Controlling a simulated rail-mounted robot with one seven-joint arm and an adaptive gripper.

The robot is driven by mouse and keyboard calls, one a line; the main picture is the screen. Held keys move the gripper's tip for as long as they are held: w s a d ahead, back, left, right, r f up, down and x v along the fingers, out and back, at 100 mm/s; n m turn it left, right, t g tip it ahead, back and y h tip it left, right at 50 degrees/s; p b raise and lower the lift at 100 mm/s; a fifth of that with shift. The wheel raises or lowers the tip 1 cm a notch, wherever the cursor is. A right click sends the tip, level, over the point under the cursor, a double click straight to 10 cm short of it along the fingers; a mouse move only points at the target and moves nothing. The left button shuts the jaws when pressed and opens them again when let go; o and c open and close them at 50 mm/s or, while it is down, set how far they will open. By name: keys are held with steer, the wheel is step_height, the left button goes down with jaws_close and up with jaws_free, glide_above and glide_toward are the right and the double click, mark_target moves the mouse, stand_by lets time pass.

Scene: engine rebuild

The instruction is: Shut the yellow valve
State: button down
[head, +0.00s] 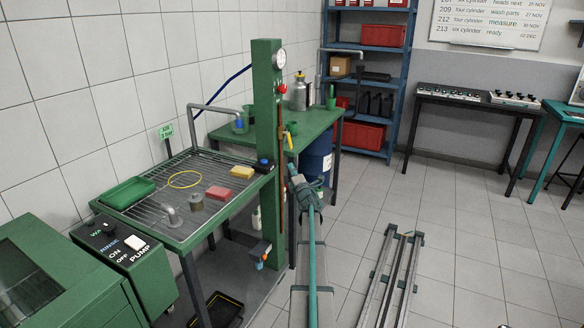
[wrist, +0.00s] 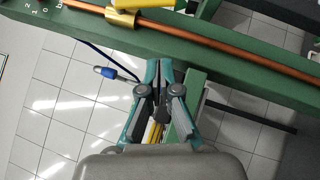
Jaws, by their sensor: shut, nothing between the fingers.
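A green post (head: 267,150) carries a copper pipe (head: 282,125) in the head view. A small yellow handle (head: 292,128), which looks like the valve's lever, sticks out at a slant beside the pipe. In the wrist view the pipe (wrist: 230,47) crosses the top with a brass fitting (wrist: 122,17). A yellow piece (wrist: 184,5), probably the lever, is cut off by the top edge. My gripper (head: 292,170) is below the handle and apart from it. In the wrist view my gripper (wrist: 161,70) is shut and empty, its tips near the post's edge.
A wash table (head: 190,232) with a green tray, sponges and small parts stands left of the post. A green bench (head: 310,138) with bottles is behind it. The floor to the right is mostly open, apart from rails (head: 392,270).

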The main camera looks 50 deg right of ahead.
steer(key=d+p+x, duration=0.1)
steer(key=x, duration=0.4)
steer(key=s+d+p+x, duration=0.1)
steer(key=p+x, duration=0.1)
steer(key=x, duration=0.4)
steer(key=shift+s+r, duration=0.15)
steer(key=shift+r, duration=0.2)
steer(key=shift+d+f+b, duration=0.2)
steer(key=shift+b, duration=0.45)
